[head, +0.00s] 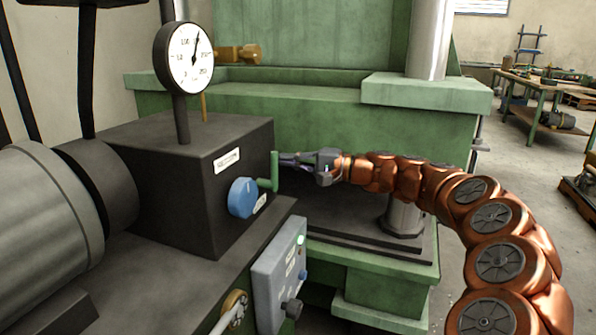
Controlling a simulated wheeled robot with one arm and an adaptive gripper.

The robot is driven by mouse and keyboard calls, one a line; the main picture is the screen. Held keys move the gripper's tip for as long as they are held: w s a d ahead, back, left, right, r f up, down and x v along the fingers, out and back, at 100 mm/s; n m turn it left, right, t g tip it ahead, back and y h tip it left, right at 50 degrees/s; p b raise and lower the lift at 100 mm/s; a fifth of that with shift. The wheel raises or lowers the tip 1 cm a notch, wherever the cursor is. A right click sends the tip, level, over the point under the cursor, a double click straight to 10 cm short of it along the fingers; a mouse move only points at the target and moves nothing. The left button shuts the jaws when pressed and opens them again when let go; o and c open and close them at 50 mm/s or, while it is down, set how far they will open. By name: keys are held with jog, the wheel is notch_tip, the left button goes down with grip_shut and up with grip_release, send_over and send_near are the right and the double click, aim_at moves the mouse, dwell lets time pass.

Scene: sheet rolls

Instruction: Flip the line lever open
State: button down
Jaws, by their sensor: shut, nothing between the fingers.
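The line lever appears as a green crank-shaped handle (274,172) on the right face of a dark box (188,180). Its upper part stands upright and its lower part runs left toward the box. A blue round knob (242,197) sits just left of it on the same box. My gripper (284,160) reaches in from the right with its fingers shut and empty. Its tips are close to the upper part of the green lever; I cannot tell whether they touch it.
A pressure gauge (190,58) stands on the box. A grey control panel (280,275) with buttons is below the lever. A large green machine (300,115) fills the back, with a metal post (404,215) beneath my arm. Open floor lies at the right.

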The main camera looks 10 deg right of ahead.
jog(key=shift+s+a+n+b, duration=0.1)
jog(key=shift+s+n+b, duration=0.05)
jog(key=shift+n+b, duration=0.25)
dwell(0.3)
jog(key=shift+r, duration=0.1)
jog(key=s+d+p, duration=0.2)
jog(key=d+p, duration=0.1)
jog(key=d, duration=0.8)
jog(key=shift+d, duration=0.25)
